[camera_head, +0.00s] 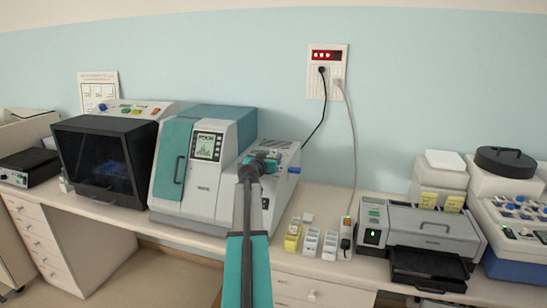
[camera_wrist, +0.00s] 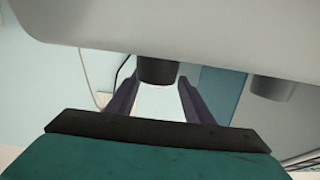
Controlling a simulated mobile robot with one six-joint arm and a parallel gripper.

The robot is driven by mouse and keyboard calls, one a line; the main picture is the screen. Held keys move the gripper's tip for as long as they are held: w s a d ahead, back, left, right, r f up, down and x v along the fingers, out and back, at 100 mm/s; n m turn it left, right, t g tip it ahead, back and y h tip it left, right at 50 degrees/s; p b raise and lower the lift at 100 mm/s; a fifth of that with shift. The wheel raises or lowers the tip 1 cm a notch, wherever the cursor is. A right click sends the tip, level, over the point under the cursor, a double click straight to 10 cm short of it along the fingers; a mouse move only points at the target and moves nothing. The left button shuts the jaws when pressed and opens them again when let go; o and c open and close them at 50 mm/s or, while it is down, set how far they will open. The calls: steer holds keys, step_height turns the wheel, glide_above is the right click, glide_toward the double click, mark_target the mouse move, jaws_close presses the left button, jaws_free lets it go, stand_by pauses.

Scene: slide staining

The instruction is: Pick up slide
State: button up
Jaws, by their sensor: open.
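My gripper (camera_head: 262,160) is at the far end of my teal and dark arm, in front of a grey machine (camera_head: 284,150) on the bench. In the wrist view its two dark fingers (camera_wrist: 158,98) are apart, with a pale surface visible between them. I cannot make out a slide in either view. A large grey body fills the top of the wrist view, with a short dark cylinder (camera_wrist: 158,68) near the gap between the fingers. I cannot tell whether the cylinder lies between the fingers or beyond them.
A teal and white device (camera_head: 190,165) with a screen adjoins the grey machine on the left. A black-fronted box (camera_head: 105,160) stands farther left. Several small containers (camera_head: 311,240) and a grey printer-like machine (camera_head: 420,235) stand to the right. Cables hang from a wall socket (camera_head: 326,72).

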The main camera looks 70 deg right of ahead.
steer(key=shift+d+f+p, duration=0.15)
steer(key=shift+d+p, duration=0.15)
steer(key=shift+d, duration=0.6)
jaws_close()
steer(key=shift+s+r+b, duration=0.2)
steer(key=shift+r+b, duration=0.2)
steer(key=shift+b, duration=0.3)
step_height(320, 180, up, 6)
steer(key=b, duration=0.2)
steer(key=s+d+b, duration=0.1)
steer(key=s+b, duration=0.4)
steer(key=s, duration=1.4)
steer(key=shift+s, duration=0.25)
